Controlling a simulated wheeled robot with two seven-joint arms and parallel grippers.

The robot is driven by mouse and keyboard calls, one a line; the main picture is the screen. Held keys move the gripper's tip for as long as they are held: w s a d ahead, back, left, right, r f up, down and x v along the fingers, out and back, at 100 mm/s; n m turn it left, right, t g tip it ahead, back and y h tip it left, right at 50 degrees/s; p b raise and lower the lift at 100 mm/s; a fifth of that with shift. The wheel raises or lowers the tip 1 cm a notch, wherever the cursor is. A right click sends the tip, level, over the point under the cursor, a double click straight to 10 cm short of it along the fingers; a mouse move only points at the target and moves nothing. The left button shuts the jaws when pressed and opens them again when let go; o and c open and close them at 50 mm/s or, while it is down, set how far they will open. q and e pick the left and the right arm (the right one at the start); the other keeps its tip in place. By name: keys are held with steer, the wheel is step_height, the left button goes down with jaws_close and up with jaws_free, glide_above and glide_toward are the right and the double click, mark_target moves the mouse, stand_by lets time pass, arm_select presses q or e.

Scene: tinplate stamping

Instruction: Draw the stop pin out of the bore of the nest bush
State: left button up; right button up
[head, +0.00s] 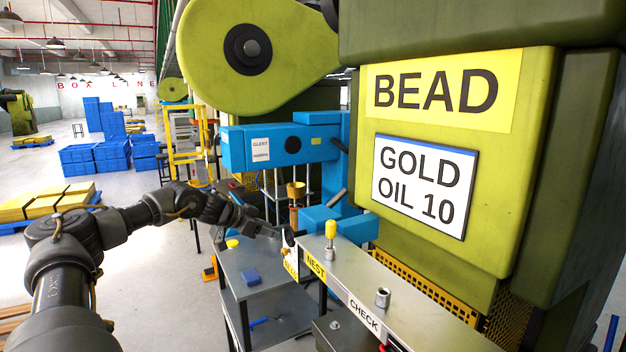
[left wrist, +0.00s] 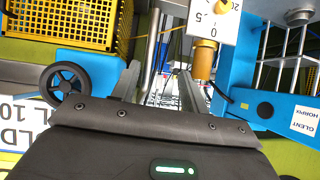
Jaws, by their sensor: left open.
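The stop pin (head: 330,230) has a yellow grip and stands upright in the metal nest bush (head: 329,252), at the left end of a grey rail behind the yellow NEST label (head: 315,265). Its lower part is hidden in the bush. My left gripper (head: 272,232) is left of the pin in the head view, apart from it. Its two fingers also show in the left wrist view (left wrist: 160,90), spread, with nothing held between them. I cannot make out the stop pin in the left wrist view. My right gripper is not in view.
A second bush (head: 382,297) stands on the rail by the CHECK label (head: 364,313). A blue press (head: 265,147) with a brass cup (head: 296,189) stands behind. The green BEAD machine (head: 450,170) closes off the right. A black handwheel (left wrist: 65,85) is near my left fingers.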

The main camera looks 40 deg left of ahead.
arm_select(q)
steer(key=d+r+m+g+p, duration=0.2)
steer(key=d+r, duration=0.7)
steer(key=r, duration=0.4)
steer(key=n+g+y+p, duration=0.1)
steer(key=n+g+p, duration=0.1)
steer(key=g, duration=0.3)
glide_toward(328, 221)
steer(key=f, duration=0.1)
steer(key=p+x, duration=0.3)
steer(key=x, duration=0.6)
steer(key=shift+w+d+f, duration=0.1)
steer(key=shift+w+d, duration=0.05)
steer(key=shift+w, duration=0.1)
steer(key=shift+w+d+f, duration=0.15)
steer(key=shift+w+f, duration=0.05)
steer(key=shift+f, duration=0.4)
steer(key=shift+c, duration=0.5)
jaws_close()
